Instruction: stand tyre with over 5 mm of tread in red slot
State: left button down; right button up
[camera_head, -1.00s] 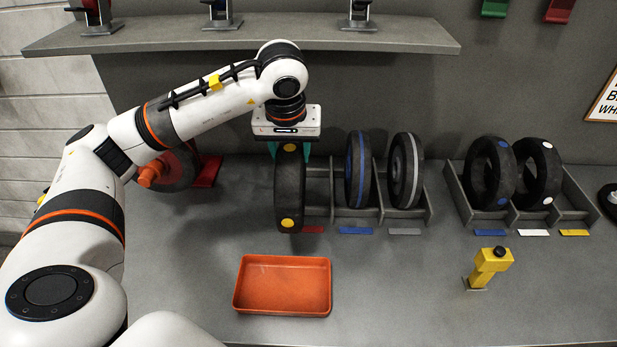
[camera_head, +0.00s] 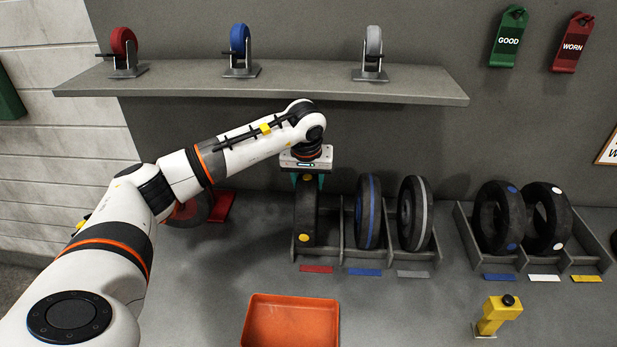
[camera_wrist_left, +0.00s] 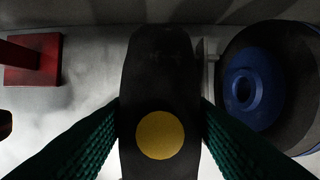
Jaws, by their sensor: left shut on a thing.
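A black tyre with yellow dots (camera_head: 306,212) stands upright in the left compartment of the left rack, behind the red label (camera_head: 316,269). My left gripper (camera_head: 307,181) is above it, with its green fingers shut on its top; the fingers also press both sides of the yellow-dotted tyre in the left wrist view (camera_wrist_left: 160,85). A blue-striped tyre (camera_head: 368,212) and a grey-striped tyre (camera_head: 413,213) stand in the compartments to its right. My right gripper is not in view.
A second rack (camera_head: 468,232) at right holds tyres with blue dots (camera_head: 499,217) and white dots (camera_head: 547,218). An orange tray (camera_head: 290,322) and a yellow gauge (camera_head: 497,313) are in front. A shelf (camera_head: 260,82) with small wheels runs above my arm.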

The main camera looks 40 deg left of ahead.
pick_arm(q)
jog(key=shift+w+a+f+p, duration=0.25)
jog(key=shift+w+a+f, duration=0.15)
jog(key=shift+w, duration=0.2)
jog(key=shift+w+a+f+p, duration=0.25)
jog(key=shift+w+f, duration=0.25)
jog(key=shift+w, duration=0.05)
jog(key=shift+w+a+f, duration=0.15)
jog(key=shift+w+f, duration=0.05)
jog(key=shift+f, duration=0.05)
jog(key=shift+s, duration=0.1)
jog(key=c, duration=0.7)
grip_release()
jog(key=shift+f, duration=0.15)
